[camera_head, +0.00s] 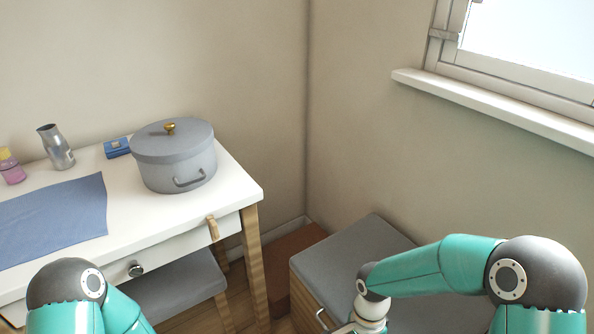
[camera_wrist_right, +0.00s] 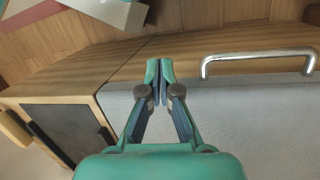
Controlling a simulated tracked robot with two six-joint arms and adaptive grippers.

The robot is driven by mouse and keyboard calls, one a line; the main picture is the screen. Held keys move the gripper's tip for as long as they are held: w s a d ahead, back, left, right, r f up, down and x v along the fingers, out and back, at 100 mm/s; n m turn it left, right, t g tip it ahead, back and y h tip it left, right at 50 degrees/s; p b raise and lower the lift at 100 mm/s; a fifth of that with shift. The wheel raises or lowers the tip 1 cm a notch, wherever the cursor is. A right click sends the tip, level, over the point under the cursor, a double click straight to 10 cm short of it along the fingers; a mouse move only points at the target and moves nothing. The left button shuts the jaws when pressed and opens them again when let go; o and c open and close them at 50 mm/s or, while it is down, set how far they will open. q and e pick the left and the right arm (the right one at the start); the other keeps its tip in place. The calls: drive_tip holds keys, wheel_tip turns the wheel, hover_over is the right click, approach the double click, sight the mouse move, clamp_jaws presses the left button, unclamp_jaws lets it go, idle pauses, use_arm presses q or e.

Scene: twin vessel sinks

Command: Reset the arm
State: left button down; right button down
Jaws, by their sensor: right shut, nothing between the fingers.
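My right arm (camera_head: 440,268) is teal and reaches from the right toward the grey-topped box cabinet (camera_head: 365,245) in the head view. Its gripper is mostly cut off by the bottom edge there. In the right wrist view my right gripper (camera_wrist_right: 160,72) has its two fingertips together with nothing between them. It shows in front of a grey surface with a wooden edge, left of a metal bar handle (camera_wrist_right: 258,56). My left arm (camera_head: 85,295) shows only a part at the bottom left, and its gripper is out of view.
A white table (camera_head: 130,190) at left holds a lidded grey pot (camera_head: 175,160), a metal jug (camera_head: 56,148), a blue box (camera_head: 117,148), a pink bottle (camera_head: 11,168) and a blue cloth (camera_head: 50,220). A grey-seated stool (camera_head: 175,290) stands underneath. A windowsill (camera_head: 490,105) juts out at right.

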drive_tip(key=s+a+f+n+y, duration=0.2)
drive_tip(key=s+f+n+y, duration=0.25)
drive_tip(key=s+f, duration=0.85)
drive_tip(key=w+r+n+t+p, duration=0.1)
drive_tip(key=r+n+p, duration=0.2)
drive_tip(key=r+p, duration=1)
drive_tip(key=w+r+n+t+p, duration=0.2)
drive_tip(key=r+n+p, duration=0.1)
drive_tip(key=r+p, duration=1)
drive_tip(key=shift+d+r+n+t+h, duration=0.15)
drive_tip(key=shift+r+n+t+h, duration=0.25)
drive_tip(key=shift+r, duration=0.3)
